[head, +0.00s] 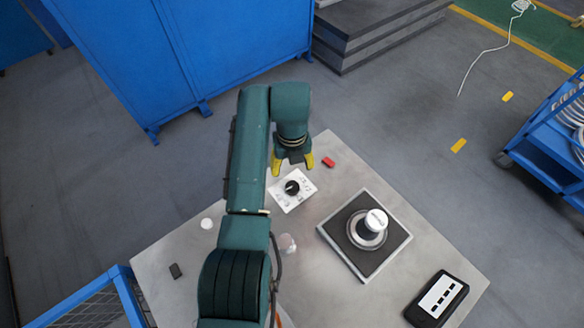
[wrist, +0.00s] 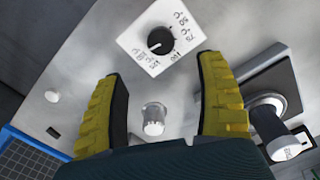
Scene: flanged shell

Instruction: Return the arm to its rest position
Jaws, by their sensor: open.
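My green arm (head: 250,180) reaches over the grey table from the near side. My gripper (head: 293,162) is open, with yellow fingertips apart, above the table's far part, near a white dial plate with a black knob (head: 292,187). In the wrist view my gripper (wrist: 165,105) shows two yellow fingers spread wide with nothing held between them. The dial plate (wrist: 160,40) lies beyond the fingertips there. A small silver cylinder (wrist: 153,118) shows between the fingers, lower down on the table.
A dark square pad (head: 392,246) bears a flanged, white-topped shell (head: 375,222). A black case (head: 437,299), a red block (head: 328,162), a white round piece (head: 206,223) and a small dark block (head: 175,270) lie on the table. Blue cabinets (head: 180,50) stand behind.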

